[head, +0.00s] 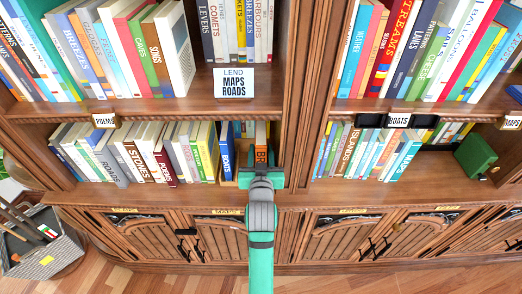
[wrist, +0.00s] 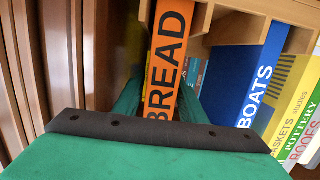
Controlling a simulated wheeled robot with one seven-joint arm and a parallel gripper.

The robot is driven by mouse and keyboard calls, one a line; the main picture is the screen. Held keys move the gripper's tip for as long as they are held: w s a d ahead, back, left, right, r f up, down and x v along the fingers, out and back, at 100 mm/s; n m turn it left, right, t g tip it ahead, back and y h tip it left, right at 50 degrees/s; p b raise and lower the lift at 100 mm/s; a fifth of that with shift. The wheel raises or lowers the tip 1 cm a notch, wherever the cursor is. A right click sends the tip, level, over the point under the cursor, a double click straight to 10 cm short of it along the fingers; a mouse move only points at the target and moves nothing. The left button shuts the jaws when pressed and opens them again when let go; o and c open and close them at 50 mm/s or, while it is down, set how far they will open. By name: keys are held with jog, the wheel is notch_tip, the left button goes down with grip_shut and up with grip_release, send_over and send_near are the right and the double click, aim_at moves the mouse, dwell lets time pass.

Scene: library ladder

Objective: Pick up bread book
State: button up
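The bread book (wrist: 168,60) is orange with "BREAD" in dark letters on its spine. It stands in a wooden compartment of the lower shelf, and its upper part also shows in the head view (head: 261,134). My gripper (wrist: 160,98) is at the book's spine, with one green finger along each side of it. I cannot tell whether the fingers press on the book. In the head view, my gripper (head: 264,160) reaches in from the front and covers the book's lower part.
The blue boats book (wrist: 262,75) stands to the right in the wrist view, past a wooden divider, and to the left in the head view (head: 227,158). A wooden upright (head: 298,90) is close on the right. More books (head: 130,155) fill the shelf leftward.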

jog(key=shift+a, duration=0.1)
jog(key=c, duration=0.8)
jog(key=shift+r, duration=0.1)
grip_shut()
